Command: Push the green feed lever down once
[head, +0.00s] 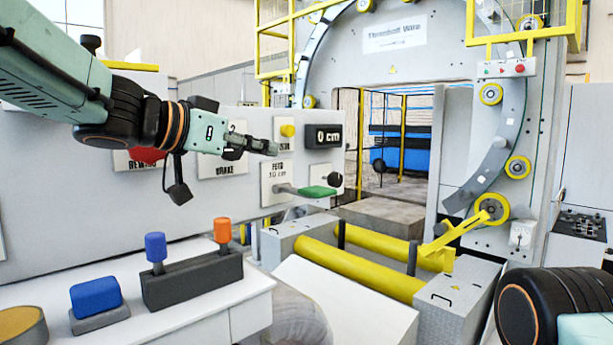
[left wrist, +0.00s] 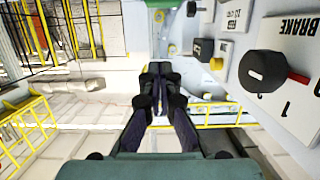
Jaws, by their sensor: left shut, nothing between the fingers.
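The green feed lever (head: 318,192) sticks out from the white control panel, below the display reading 0 cm. Its flat green handle sits at the end of a short grey arm, beside the FEED label plate (head: 277,182). My left gripper (head: 272,148) is shut and empty, in front of the panel, above and left of the green handle and apart from it. In the left wrist view, the shut fingers (left wrist: 160,75) point up the picture, and a green part, likely the lever handle (left wrist: 164,4), is cut off at the top edge. My right gripper is out of view.
The brake knob (left wrist: 262,72) and a yellow button (head: 288,130) are on the panel near my left gripper. Below stand a blue and an orange joystick (head: 222,233) on a console. Yellow rollers (head: 360,268) and a large ring machine (head: 490,110) are to the right.

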